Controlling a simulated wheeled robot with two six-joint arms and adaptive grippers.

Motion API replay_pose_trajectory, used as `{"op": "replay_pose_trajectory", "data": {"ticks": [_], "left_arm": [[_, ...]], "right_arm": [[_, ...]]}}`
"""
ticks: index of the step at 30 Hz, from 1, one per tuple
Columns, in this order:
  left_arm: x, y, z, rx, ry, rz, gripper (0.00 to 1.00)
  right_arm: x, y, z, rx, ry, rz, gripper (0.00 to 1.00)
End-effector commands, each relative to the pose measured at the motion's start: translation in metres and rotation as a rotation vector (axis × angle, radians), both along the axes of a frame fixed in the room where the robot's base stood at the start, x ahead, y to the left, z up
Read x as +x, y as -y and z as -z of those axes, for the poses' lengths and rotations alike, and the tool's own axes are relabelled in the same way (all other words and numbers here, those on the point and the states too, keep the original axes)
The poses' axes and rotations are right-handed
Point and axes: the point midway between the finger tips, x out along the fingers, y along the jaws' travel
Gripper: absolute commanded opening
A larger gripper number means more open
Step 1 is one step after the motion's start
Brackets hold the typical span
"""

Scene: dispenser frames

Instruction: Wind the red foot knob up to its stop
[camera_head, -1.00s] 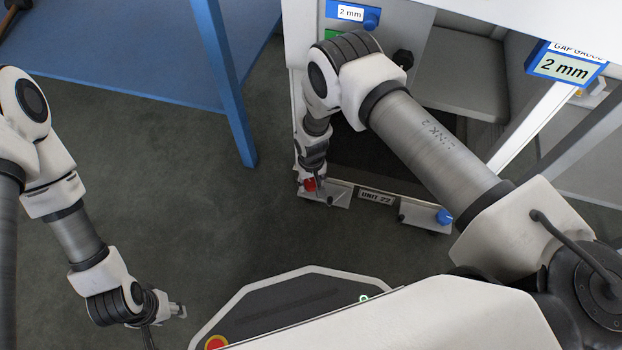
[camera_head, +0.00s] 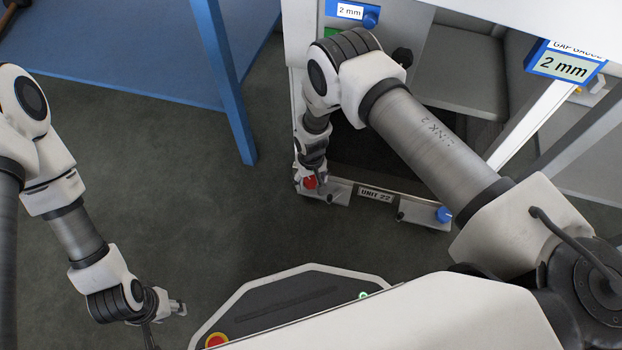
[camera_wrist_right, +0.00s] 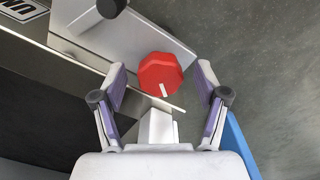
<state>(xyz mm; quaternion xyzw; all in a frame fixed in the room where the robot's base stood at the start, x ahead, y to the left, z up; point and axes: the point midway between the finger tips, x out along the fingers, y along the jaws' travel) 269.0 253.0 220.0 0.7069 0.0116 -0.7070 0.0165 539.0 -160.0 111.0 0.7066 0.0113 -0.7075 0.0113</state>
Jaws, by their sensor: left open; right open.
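The red foot knob (camera_head: 311,182) sits at the left front corner of the dispenser frame's base, beside the UNIT 22 plate (camera_head: 376,194). In the right wrist view the red knob (camera_wrist_right: 160,76) is faceted and carries a white mark near its lower edge. My right gripper (camera_wrist_right: 161,78) is open, with one finger on each side of the knob and a visible gap on both sides. In the head view my right gripper (camera_head: 311,177) is small and partly hidden at the knob. My left gripper (camera_head: 165,325) is open and empty, low above the floor at the lower left.
A blue knob (camera_head: 444,215) is on the right front foot. A gap gauge (camera_head: 566,66) reads 2 mm, and a small display (camera_head: 350,11) also reads 2 mm. A blue table (camera_head: 130,50) with a blue leg stands at the left. The floor between is clear.

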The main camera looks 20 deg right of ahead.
Motion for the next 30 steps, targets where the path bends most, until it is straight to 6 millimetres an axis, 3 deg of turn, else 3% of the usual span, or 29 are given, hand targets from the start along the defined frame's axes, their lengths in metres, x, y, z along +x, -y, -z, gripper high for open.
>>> {"op": "replay_pose_trajectory", "data": {"ticks": [12, 30], "left_arm": [[0.000, 0.000, 0.000, 0.000, 0.000, 0.000, 0.43], [0.000, 0.000, 0.000, 0.000, 0.000, 0.000, 0.43]], "right_arm": [[0.001, 0.000, -0.069, -0.001, 0.001, -0.001, 0.73], [0.000, 0.000, -0.073, 0.000, 0.000, 0.000, 0.73]]}}
